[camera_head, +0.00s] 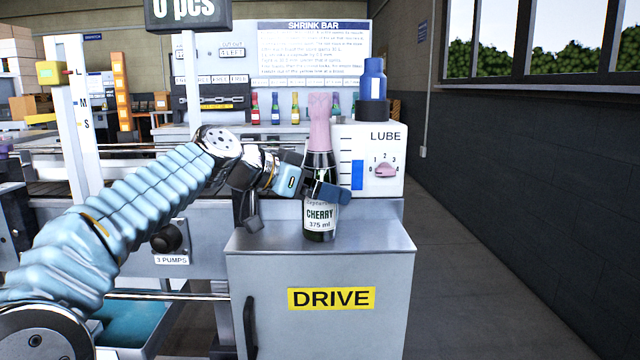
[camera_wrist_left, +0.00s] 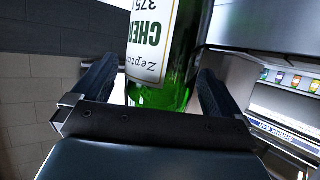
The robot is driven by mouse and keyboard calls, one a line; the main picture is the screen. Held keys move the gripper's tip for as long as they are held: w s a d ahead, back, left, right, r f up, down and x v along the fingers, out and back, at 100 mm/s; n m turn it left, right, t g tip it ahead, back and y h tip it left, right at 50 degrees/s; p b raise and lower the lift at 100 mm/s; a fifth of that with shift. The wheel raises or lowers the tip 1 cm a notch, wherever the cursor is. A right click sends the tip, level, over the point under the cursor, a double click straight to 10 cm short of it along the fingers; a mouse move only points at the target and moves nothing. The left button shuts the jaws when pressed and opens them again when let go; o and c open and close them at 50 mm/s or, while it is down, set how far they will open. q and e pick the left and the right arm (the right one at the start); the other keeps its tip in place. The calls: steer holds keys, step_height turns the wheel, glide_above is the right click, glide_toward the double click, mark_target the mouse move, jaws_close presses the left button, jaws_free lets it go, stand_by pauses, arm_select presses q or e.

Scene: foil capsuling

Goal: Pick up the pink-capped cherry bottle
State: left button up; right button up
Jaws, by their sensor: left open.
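The cherry bottle (camera_head: 320,218) stands upright on top of the drive cabinet. It is dark green glass with a white label reading "CHERRY 375 ml" and a pink foil cap (camera_head: 319,122). My left gripper (camera_head: 327,191) is at the bottle's body just above the label, with a dark blue finger across its right side. In the left wrist view the bottle (camera_wrist_left: 165,60) is between the two fingers of the open gripper, upside down in the picture. A gap shows beside the right finger; contact at the left finger is unclear. My right gripper is not in view.
Several small coloured bottles stand further back. Open floor lies to the right.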

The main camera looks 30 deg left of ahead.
arm_select(q)
steer(key=c, duration=1.6)
steer(key=shift+r, duration=0.15)
steer(key=shift+c, duration=0.8)
